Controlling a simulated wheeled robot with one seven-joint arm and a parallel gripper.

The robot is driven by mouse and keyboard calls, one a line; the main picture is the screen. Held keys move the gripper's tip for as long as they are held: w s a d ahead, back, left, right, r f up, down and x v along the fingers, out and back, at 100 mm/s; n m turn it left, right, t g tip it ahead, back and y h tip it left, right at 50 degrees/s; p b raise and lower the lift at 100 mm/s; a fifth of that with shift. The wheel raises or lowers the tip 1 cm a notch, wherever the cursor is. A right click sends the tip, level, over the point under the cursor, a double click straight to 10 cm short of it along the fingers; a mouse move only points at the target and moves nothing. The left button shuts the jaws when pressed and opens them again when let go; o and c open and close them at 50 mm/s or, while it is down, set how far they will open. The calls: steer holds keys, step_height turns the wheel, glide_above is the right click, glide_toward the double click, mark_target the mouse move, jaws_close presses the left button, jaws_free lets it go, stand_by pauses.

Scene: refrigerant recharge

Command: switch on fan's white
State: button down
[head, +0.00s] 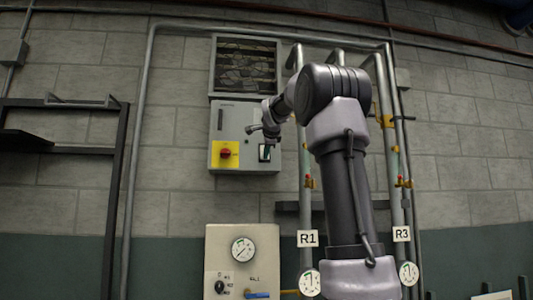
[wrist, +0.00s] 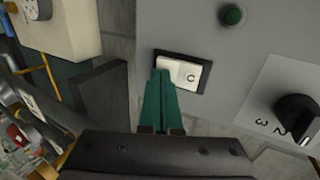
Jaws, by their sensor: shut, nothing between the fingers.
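The white rocker switch (wrist: 186,74) sits in a black frame on the grey control box (head: 229,117). It shows a dark curved mark on its right half in the wrist view. My gripper (wrist: 160,74) has green fingers, held together with nothing between them. The fingertips overlap the left end of the switch in the wrist view; I cannot tell whether they touch it. In the head view my gripper (head: 267,149) is at the lower right of the box and partly hides the switch. The fan (head: 245,66) is behind a grille above the box.
A red button (head: 225,153) on a yellow plate is left of my gripper. Vertical pipes (head: 306,150) run just right of the box. A gauge panel (head: 242,249) is below.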

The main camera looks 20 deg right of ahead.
steer(key=shift+w+d+f, duration=0.1)
steer(key=shift+w+f, duration=0.1)
steer(key=shift+w, duration=0.1)
steer(key=shift+r, duration=0.1)
